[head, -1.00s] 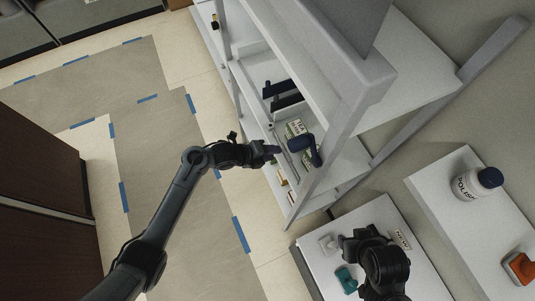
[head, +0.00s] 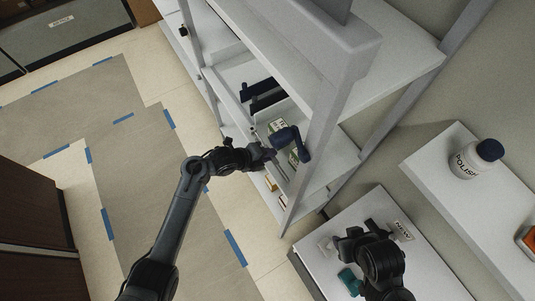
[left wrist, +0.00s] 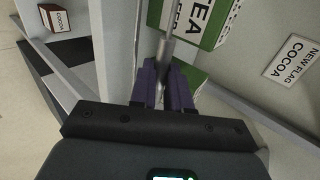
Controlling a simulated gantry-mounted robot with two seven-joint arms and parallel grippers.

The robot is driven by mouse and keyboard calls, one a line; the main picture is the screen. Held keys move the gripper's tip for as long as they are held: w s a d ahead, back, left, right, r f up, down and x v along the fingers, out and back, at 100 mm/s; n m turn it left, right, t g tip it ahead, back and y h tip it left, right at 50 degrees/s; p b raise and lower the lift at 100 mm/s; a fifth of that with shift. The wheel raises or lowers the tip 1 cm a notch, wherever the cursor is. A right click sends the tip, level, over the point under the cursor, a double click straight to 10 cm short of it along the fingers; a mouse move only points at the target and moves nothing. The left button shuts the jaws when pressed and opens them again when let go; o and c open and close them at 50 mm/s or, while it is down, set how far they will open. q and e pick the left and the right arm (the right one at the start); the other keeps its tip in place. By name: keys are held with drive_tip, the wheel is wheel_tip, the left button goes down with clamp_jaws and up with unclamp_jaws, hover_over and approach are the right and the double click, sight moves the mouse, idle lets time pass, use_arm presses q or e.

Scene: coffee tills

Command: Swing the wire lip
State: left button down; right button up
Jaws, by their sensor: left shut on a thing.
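The wire lip (left wrist: 165,48) is a thin grey rod, seen in the left wrist view between the purple fingers of my left gripper (left wrist: 165,85). The gripper is shut on it. In the head view my left gripper (head: 270,153) is at the front edge of a shelf in the white rack, where the lip is too thin to follow well.
A dark blue handle-like part (head: 293,143) sticks out near the tea box. A white polish bottle (head: 470,162) stands on the right ledge. A teal object (head: 350,280) lies near my right gripper. A small cocoa box (left wrist: 54,18) shows in the left wrist view. Open floor lies left of the rack.

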use_arm(q)
drive_tip(key=shift+s+a+f, duration=0.15)
drive_tip(key=shift+s+a, duration=0.25)
drive_tip(key=shift+a, duration=0.35)
drive_tip(key=shift+s+a+f, duration=0.1)
drive_tip(key=shift+s+a+f+p, duration=0.25)
drive_tip(key=shift+s+a+p, duration=0.1)
drive_tip(key=shift+a, duration=0.25)
